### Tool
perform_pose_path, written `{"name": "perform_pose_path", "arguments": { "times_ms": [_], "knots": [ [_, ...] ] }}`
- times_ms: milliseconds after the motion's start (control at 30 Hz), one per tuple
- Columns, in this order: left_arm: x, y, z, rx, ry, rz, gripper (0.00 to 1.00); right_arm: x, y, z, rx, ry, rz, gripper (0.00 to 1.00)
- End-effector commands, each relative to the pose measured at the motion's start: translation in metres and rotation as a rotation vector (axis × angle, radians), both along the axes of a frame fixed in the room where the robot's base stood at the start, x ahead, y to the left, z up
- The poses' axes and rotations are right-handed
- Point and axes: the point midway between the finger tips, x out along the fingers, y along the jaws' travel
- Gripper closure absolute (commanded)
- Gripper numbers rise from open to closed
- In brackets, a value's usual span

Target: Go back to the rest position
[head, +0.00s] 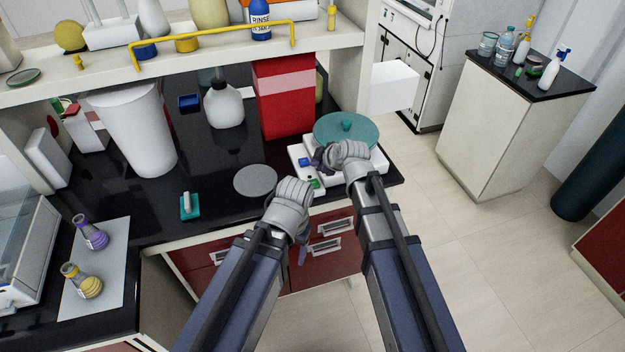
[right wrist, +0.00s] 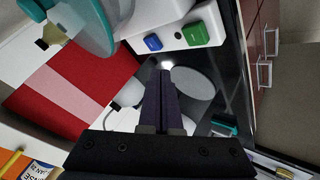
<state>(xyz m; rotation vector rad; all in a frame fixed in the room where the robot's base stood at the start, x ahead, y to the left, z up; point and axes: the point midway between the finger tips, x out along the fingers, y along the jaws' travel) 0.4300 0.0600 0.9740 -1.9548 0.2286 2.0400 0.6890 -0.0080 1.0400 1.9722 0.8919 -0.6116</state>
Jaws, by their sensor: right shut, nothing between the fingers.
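My right gripper (head: 318,158) is over the front left part of a white device with a teal round lid (head: 345,130). In the right wrist view its dark fingers (right wrist: 165,98) are together with nothing between them. Beyond them, that view shows the device's blue button (right wrist: 153,43) and green button (right wrist: 196,34). I cannot tell from these views whether the gripper touches the device. My left gripper (head: 302,254) is mostly hidden behind its own wrist, in front of the red drawers; its fingers cannot be made out.
A grey disc (head: 255,180) lies on the black bench left of the device. A red box (head: 285,98), a white bottle (head: 224,106) and a white bin (head: 135,130) stand behind. Flasks (head: 88,233) stand on a grey mat at left. Open floor (head: 470,270) lies to the right.

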Motion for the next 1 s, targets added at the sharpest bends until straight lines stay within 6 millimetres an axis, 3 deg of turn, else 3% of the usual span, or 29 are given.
{"name": "perform_pose_path", "arguments": {
  "times_ms": [233, 333, 467, 533, 700, 833, 1000],
  "knots": [
    [0.000, 0.000, 0.000, 0.000, 0.000, 0.000, 0.31, -0.002, 0.000, -0.001, 0.001, 0.006, -0.002, 1.00],
    [0.000, 0.000, 0.000, 0.000, 0.000, 0.000, 0.31, -0.018, 0.003, -0.008, 0.012, 0.067, -0.027, 1.00],
    [0.000, 0.000, 0.000, 0.000, 0.000, 0.000, 0.31, -0.070, 0.005, -0.030, 0.029, 0.268, -0.138, 1.00],
    [0.000, 0.000, 0.000, 0.000, 0.000, 0.000, 0.31, -0.106, 0.001, -0.043, 0.023, 0.401, -0.240, 1.00],
    [0.000, 0.000, 0.000, 0.000, 0.000, 0.000, 0.31, -0.184, -0.019, -0.062, -0.032, 0.649, -0.545, 1.00],
    [0.000, 0.000, 0.000, 0.000, 0.000, 0.000, 0.31, -0.227, -0.036, -0.066, -0.084, 0.749, -0.762, 1.00],
    [0.000, 0.000, 0.000, 0.000, 0.000, 0.000, 0.31, -0.255, -0.049, -0.066, -0.126, 0.796, -0.928, 1.00]
  ]
}}
